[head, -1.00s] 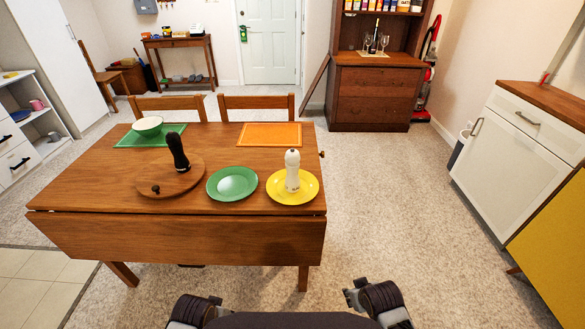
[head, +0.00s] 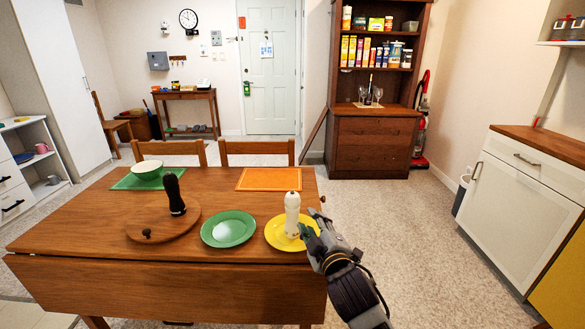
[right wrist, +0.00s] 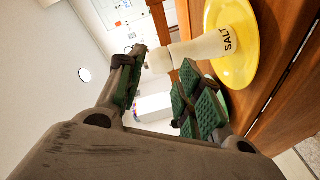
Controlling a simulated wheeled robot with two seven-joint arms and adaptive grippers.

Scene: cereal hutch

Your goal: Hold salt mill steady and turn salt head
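The white salt mill (head: 292,212) stands upright on the yellow plate (head: 276,237) at the right end of the table. My right gripper (head: 318,234) is just right of the mill in the head view. In the right wrist view my right gripper (right wrist: 166,82) has its green-padded fingers spread apart. The salt mill (right wrist: 205,47), marked SALT, points its knobbed head toward the gap between them. I see no clear contact. My left gripper is out of view.
A black mill (head: 174,196) stands on a round wooden board (head: 150,224). A green plate (head: 228,229) lies left of the yellow plate. A bowl (head: 147,169) and an orange mat (head: 268,180) are at the table's back. Open floor lies right of the table.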

